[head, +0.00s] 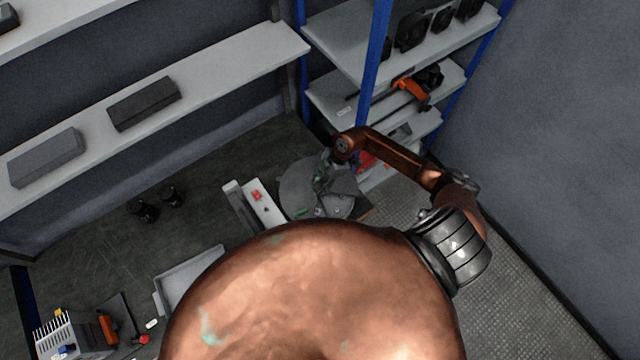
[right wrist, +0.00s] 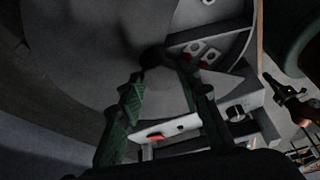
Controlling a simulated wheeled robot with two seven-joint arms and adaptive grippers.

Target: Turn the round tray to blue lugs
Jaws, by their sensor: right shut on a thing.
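The round tray (head: 297,187) is a grey disc on the bench at the foot of the blue-posted shelf. It fills much of the right wrist view (right wrist: 90,45), where one section holds pale hex-shaped pieces (right wrist: 208,56) and red bits. My right gripper (head: 322,172) is over the tray. Its green fingers (right wrist: 160,75) reach to a dark knob (right wrist: 152,57) near the tray's middle and are shut on it, though the contact is dim. I cannot make out blue lugs. My left gripper is not in view.
A white block with a red part (head: 257,196) stands just left of the tray. A pale shallow bin (head: 187,275) and two small black cylinders (head: 158,202) are farther left. The shelf (head: 345,45) rises close behind the tray. My large copper arm hides the bench front.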

